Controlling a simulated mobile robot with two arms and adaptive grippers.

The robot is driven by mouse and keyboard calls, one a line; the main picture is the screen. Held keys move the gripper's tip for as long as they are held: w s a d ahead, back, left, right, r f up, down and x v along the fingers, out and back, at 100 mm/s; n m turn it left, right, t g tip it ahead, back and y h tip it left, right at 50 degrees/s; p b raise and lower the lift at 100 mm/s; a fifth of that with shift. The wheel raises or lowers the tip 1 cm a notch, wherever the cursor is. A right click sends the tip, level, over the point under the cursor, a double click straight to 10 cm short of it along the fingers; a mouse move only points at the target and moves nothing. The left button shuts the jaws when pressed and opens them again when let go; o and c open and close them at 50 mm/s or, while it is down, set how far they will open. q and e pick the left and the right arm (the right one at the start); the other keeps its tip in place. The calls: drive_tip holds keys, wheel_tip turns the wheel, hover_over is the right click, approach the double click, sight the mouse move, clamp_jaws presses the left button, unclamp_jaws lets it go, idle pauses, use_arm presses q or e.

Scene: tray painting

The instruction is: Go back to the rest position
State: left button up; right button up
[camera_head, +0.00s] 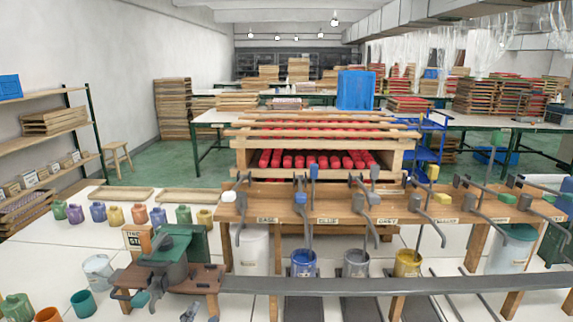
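I cannot make out either gripper with certainty in the head view. A small grey shape at the bottom edge, left of centre, may be part of my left gripper. Its fingers and anything between them cannot be told apart. No part of my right gripper shows. In front of me a wooden rack (345,205) carries several dark hooks and labels. Below it stand a blue paint can (304,263), a grey can (356,264) and a yellow can (407,263), each with a handle rising from it.
A dark green device (166,245) stands on a small wooden stand (128,277) at front left. Several coloured jars (98,212) line the pale table behind it. A long grey bar (400,286) crosses the front. Wooden frames with red rollers (310,160) stand behind the rack.

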use_arm(q)
drive_tip(key=s+a+f+n+g+y, duration=0.1)
drive_tip(key=s+a+f+n+g, duration=0.3)
drive_tip(key=f, duration=0.3)
drive_tip(key=s+a+f+n+g+y, duration=0.1)
drive_tip(key=s+f+n+g, duration=0.1)
drive_tip(key=s+f+g, duration=0.35)
drive_tip(key=s+f+n+g+h, duration=0.15)
drive_tip(key=s+f+g, duration=0.35)
drive_tip(key=s+f, duration=0.7)
drive_tip(key=s+f+g, duration=0.1)
drive_tip(key=s+f, duration=0.2)
drive_tip(key=f, duration=2.1)
drive_tip(key=s+a+f+g, duration=0.1)
drive_tip(key=s+a+f, duration=0.1)
drive_tip(key=s+f, duration=1.3)
drive_tip(key=shift+s+a+f, duration=0.35)
drive_tip(key=shift+s, duration=0.65)
